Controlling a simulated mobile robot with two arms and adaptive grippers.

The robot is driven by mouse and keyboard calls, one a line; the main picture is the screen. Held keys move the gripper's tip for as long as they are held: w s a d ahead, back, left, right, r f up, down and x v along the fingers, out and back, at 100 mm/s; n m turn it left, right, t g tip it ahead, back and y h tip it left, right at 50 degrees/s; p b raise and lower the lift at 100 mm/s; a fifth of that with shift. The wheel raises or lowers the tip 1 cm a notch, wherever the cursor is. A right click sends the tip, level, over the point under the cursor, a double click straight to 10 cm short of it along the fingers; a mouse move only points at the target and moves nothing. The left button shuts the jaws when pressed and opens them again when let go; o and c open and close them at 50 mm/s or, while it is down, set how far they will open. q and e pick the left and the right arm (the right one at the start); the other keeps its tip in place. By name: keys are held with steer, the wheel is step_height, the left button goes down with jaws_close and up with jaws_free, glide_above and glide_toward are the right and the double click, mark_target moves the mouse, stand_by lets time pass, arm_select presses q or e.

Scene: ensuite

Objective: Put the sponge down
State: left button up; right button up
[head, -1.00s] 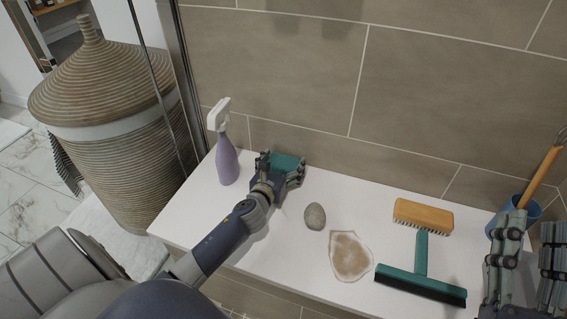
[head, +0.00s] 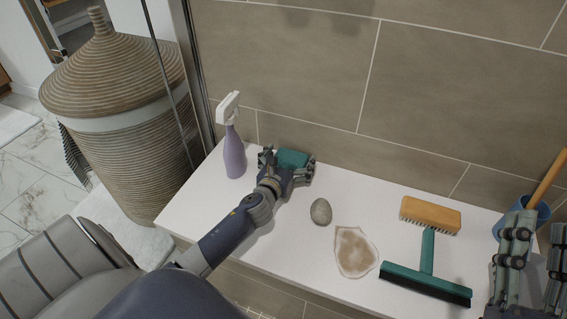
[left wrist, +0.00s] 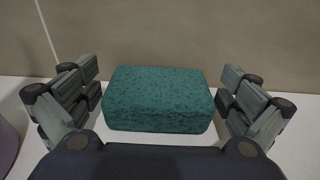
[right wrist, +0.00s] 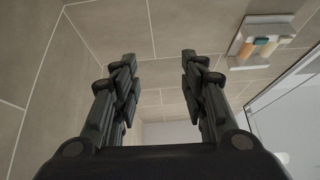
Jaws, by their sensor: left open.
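A teal sponge (head: 292,158) rests on the white bench (head: 196,205) near the tiled wall. My left gripper (head: 287,167) is around it in the head view. In the left wrist view the sponge (left wrist: 158,99) lies flat between the spread fingers of the left gripper (left wrist: 160,100), with a gap on each side. My right gripper (head: 531,262) is at the lower right edge of the head view. In the right wrist view the right gripper (right wrist: 160,80) has its fingers apart, with nothing between them.
A purple spray bottle (head: 234,150) stands left of the sponge. A grey stone (head: 321,211), a brown-stained patch (head: 355,252), a wooden brush (head: 430,214) and a teal squeegee (head: 426,283) lie to the right. A blue cup (head: 541,212) stands at the far right. A wicker basket (head: 130,130) stands left of the bench.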

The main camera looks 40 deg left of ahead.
arm_select(q)
steer(key=p+v, duration=0.2)
steer(key=v, duration=0.9)
steer(key=shift+s+d, duration=0.1)
steer(key=shift+s+d+r, duration=0.1)
steer(key=shift+s, duration=0.3)
arm_select(e)
step_height(320, 180, down, 10)
steer(key=w+g+h, duration=0.2)
steer(key=g, duration=0.3)
steer(key=shift+w+d+g, duration=0.35)
steer(key=shift+g, duration=0.05)
